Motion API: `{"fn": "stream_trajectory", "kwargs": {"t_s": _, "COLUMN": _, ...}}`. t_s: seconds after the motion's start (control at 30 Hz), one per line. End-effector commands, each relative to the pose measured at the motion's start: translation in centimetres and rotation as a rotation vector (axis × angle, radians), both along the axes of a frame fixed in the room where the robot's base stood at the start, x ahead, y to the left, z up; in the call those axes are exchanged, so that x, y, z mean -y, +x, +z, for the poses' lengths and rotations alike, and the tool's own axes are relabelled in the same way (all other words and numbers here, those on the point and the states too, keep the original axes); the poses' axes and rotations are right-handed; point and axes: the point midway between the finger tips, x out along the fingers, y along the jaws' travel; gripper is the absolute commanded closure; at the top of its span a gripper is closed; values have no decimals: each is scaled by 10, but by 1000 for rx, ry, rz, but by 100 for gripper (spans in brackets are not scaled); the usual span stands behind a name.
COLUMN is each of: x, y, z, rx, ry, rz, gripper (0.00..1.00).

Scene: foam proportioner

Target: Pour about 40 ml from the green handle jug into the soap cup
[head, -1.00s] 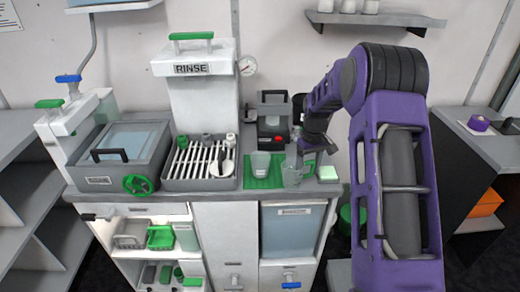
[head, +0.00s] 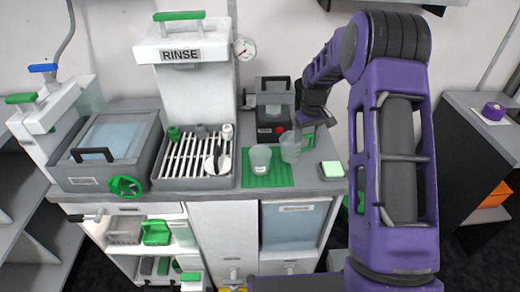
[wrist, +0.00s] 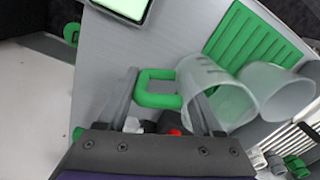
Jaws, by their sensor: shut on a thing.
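The clear jug (head: 291,148) with a green handle (head: 309,141) is held by my gripper (head: 309,125) above the right part of the green mat. It looks roughly upright. In the wrist view the jug (wrist: 214,88) and its green handle (wrist: 157,76) show, with the handle between the fingers of my gripper (wrist: 160,88). A clear, frosted cup (head: 260,158), likely the soap cup, stands upright on the green mat (head: 270,180), just left of the jug. In the wrist view the cup (wrist: 278,95) appears directly beside the jug. Any liquid level is unclear.
A green-topped pad in a tray (head: 331,170) lies at the counter's right end. A dark machine (head: 271,112) with a red button stands behind. A slatted rinse rack (head: 198,160) with several small items is left of the mat.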

Motion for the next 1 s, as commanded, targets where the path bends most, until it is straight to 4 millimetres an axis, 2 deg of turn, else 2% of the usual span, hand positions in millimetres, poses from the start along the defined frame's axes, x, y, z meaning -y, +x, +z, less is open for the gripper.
{"fn": "stream_trajectory", "kwargs": {"t_s": 0.47, "x": -6, "y": -1, "z": 6, "rx": 24, "ry": -65, "rz": -5, "gripper": 100}}
{"fn": "stream_trajectory", "kwargs": {"t_s": 0.97, "x": -30, "y": -9, "z": 30, "rx": 130, "ry": -339, "rz": -7, "gripper": 100}}
{"fn": "stream_trajectory", "kwargs": {"t_s": 1.0, "x": -32, "y": -10, "z": 44, "rx": 139, "ry": -360, "rz": -6, "gripper": 100}}
